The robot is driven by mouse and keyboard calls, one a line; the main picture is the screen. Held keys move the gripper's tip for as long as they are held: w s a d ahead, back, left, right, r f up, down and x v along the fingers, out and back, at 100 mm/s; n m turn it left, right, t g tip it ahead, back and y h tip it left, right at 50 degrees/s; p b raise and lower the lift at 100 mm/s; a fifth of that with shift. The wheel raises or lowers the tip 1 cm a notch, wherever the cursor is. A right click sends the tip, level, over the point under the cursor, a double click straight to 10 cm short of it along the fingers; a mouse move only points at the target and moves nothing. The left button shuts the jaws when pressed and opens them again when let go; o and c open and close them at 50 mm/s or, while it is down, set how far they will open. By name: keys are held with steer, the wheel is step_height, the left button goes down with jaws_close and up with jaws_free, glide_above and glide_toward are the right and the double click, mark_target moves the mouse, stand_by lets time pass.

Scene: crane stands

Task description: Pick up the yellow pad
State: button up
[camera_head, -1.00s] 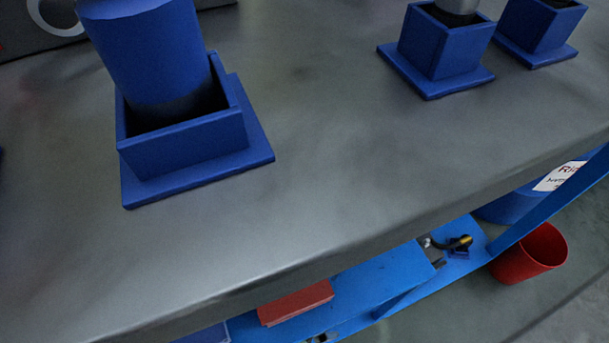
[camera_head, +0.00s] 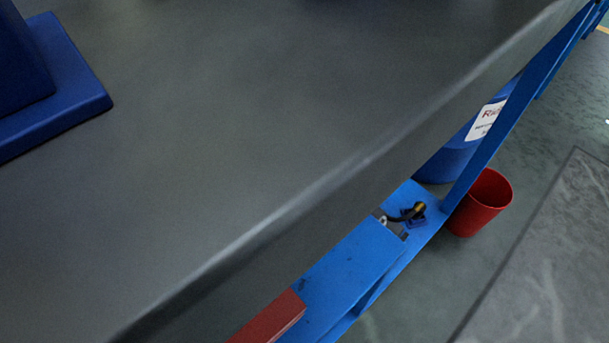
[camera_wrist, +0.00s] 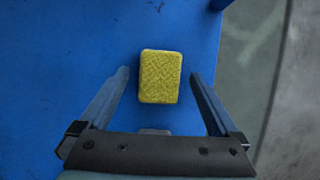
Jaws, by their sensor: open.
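The yellow pad (camera_wrist: 160,76) shows in the wrist view as a small rounded rectangular block with a textured face. It lies on a blue surface (camera_wrist: 60,50). My gripper (camera_wrist: 158,80) is open, with one finger on each side of the pad in the picture. There is a visible gap between the pad and each finger. I cannot tell how far the fingertips are above the surface. The head view shows neither the pad nor my gripper.
In the head view, a grey bench top (camera_head: 230,130) fills the left, with a blue stand (camera_head: 60,90) on it. Below its edge is a blue shelf (camera_head: 345,260) with a red block (camera_head: 270,322) and a small fitting (camera_head: 408,214). A red bin (camera_head: 480,203) stands on the floor.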

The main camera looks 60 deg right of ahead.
steer(key=shift+c, duration=0.3)
steer(key=c, duration=1.4)
steer(key=shift+r+p, duration=0.1)
steer(key=shift+p, duration=0.2)
steer(key=shift+r+p, duration=0.95)
steer(key=shift+p, duration=0.05)
steer(key=shift+r+p, duration=0.95)
steer(key=shift+p, duration=0.1)
steer(key=shift+s+a+f+p, duration=0.1)
steer(key=shift+s+a+p, duration=0.6)
steer(key=shift+s+p, duration=1.55)
steer(key=shift+s+a+f+p, duration=0.1)
steer(key=shift+s+a+p, duration=0.65)
steer(key=shift+s, duration=2.85)
steer(key=shift+s+a+f+p, duration=0.1)
steer(key=shift+s+a+p, duration=0.5)
steer(key=shift+s+p, duration=1.7)
steer(key=shift+s+b, duration=0.65)
steer(key=shift+b, duration=0.05)
